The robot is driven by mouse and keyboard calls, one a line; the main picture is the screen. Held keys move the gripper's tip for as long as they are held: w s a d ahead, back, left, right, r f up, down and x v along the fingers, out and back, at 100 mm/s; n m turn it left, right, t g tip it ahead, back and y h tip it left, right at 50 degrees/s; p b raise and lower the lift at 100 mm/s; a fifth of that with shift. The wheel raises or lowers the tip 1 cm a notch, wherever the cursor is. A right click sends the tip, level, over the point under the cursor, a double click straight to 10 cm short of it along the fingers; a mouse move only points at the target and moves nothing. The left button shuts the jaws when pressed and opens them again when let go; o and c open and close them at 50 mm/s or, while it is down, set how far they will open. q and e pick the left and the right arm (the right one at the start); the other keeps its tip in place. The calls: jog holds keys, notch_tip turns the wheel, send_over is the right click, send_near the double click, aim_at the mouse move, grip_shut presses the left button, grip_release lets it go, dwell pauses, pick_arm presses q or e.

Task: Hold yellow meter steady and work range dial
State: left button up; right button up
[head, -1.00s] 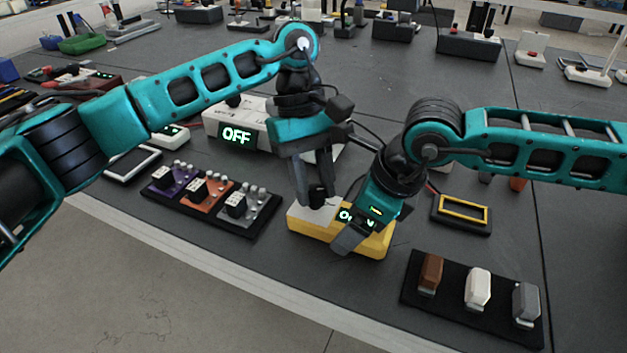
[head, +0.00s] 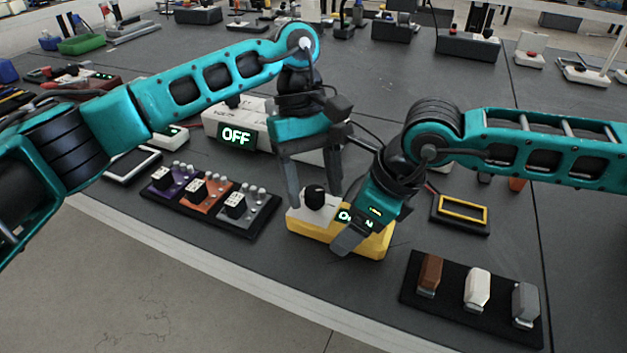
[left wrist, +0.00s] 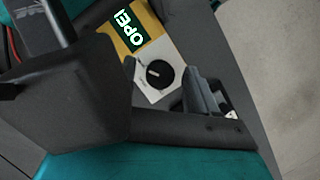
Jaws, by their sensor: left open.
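The yellow meter (head: 374,246) lies on the dark bench, with a white face and a lit green display that is partly covered in the head view. Its black range dial (head: 315,197) stands on the left part of the face. In the left wrist view the dial (left wrist: 159,74) sits between the fingers and the display (left wrist: 131,30) reads "OPE", cut off. My left gripper (head: 314,198) is open above and around the dial, its fingers apart from it. My right gripper (head: 352,238) is at the meter's right part, over the display; whether it grips the body is hidden.
A white box with an "OFF" display (head: 236,135) stands behind. A black tray with purple, orange and grey dial modules (head: 249,207) lies left. A black rack with brown, white and grey switches (head: 416,292) lies front right. A yellow-framed panel (head: 463,224) lies right.

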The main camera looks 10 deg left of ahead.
pick_arm(q)
jog(key=shift+r, duration=0.1)
jog(key=v, duration=1.1)
jog(key=shift+w+a+r, duration=0.15)
jog(key=shift+w+r, duration=0.05)
jog(key=shift+r, duration=0.15)
pick_arm(e)
jog(key=o, duration=1.1)
jog(key=shift+r, duration=0.1)
